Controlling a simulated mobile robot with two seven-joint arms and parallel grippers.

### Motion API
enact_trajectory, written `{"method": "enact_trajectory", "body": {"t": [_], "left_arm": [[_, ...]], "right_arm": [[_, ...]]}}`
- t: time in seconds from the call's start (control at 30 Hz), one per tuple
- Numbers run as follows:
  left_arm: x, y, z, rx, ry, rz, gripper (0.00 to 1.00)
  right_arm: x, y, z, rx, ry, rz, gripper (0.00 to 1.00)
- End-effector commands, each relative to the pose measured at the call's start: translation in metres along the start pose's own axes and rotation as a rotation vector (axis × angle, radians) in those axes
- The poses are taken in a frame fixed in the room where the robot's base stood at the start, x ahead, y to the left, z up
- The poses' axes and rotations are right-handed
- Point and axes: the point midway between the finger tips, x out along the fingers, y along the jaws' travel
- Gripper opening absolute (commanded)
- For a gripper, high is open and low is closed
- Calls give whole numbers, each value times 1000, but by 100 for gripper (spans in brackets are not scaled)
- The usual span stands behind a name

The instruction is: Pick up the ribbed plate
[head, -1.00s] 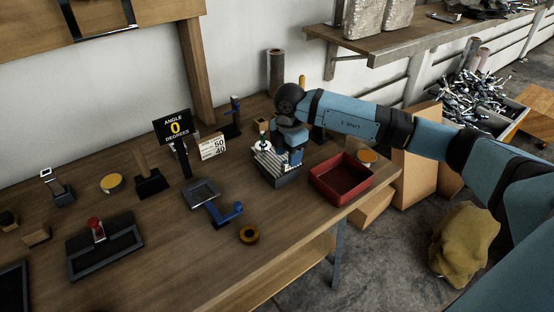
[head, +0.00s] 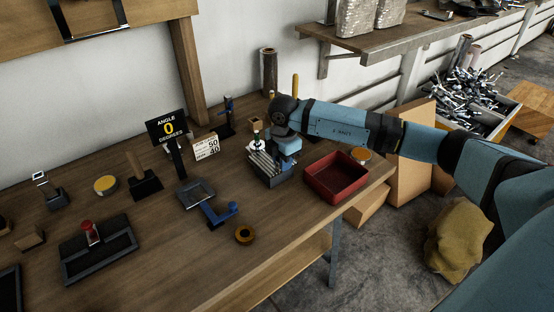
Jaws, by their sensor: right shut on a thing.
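The ribbed plate (head: 265,160) is pale with parallel ridges. It stands in or on a dark grey block-like holder (head: 279,180) on the wooden bench, left of the red tray. My right gripper (head: 276,158) points down at the plate from above and is shut on it. My wrist hides much of the fingers and the plate's right side. I cannot tell whether the plate is clear of the holder. My left gripper is not in view.
A red tray (head: 336,177) stands just right of the holder. The bench's front middle is mostly clear.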

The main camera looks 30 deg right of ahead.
Motion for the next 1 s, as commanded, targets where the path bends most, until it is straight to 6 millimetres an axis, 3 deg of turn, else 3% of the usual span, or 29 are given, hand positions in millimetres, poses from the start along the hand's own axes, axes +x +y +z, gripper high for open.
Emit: {"method": "enact_trajectory", "body": {"t": [0.17, 0.37, 0.8, 1.0], "left_arm": [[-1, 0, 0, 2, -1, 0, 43], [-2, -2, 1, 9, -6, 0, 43], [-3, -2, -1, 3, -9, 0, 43], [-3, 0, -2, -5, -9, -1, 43]], "right_arm": [[-11, 1, 0, 1, 1, 3, 0], [-40, 1, 0, 0, 0, 5, 0], [-145, 1, 0, -1, 0, 7, 0], [-183, 1, 0, 0, 0, 5, 0]]}}
